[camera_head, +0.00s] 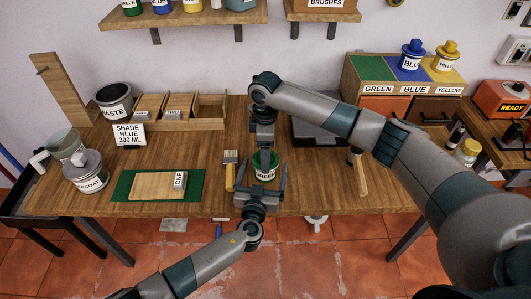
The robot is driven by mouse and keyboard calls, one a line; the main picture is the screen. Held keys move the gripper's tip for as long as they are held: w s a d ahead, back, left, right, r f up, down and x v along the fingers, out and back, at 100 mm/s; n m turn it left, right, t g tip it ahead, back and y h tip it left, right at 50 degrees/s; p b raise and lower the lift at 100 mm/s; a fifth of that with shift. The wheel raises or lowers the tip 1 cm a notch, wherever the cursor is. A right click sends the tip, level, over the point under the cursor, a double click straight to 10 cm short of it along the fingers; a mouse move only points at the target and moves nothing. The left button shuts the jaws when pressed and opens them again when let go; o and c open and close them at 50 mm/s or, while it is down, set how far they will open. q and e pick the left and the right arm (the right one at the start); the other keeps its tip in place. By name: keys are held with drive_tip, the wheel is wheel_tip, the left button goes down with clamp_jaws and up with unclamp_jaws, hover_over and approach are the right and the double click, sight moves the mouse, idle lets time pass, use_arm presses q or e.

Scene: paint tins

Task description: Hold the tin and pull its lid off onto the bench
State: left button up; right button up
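The tin (265,173) with a green label stands upright near the front middle of the bench (215,140). Its top looks green, but the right gripper partly covers it, so I cannot make out the lid's edge. My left gripper (260,167) reaches in from the front, with one finger on each side of the tin. The fingers are wide apart and look clear of its wall. My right gripper (265,147) points down directly over the tin's top. Its fingertips are too small and hidden to show whether they touch or grip the lid.
A brush (230,168) lies just left of the tin, and a wooden-handled tool (358,172) lies to the right. A board (158,186) on a green mat (121,187), an undercoat tin (86,172) and a waste bin (115,101) are further left. Bare bench shows between them.

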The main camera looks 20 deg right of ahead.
use_arm(q)
drive_tip(key=shift+v, duration=0.9)
drive_tip(key=shift+w, duration=0.15)
drive_tip(key=shift+x, duration=0.8)
drive_tip(key=shift+c, duration=0.6)
drive_tip(key=c, duration=1.4)
drive_tip(key=shift+o, duration=0.2)
drive_tip(key=shift+f, duration=0.1)
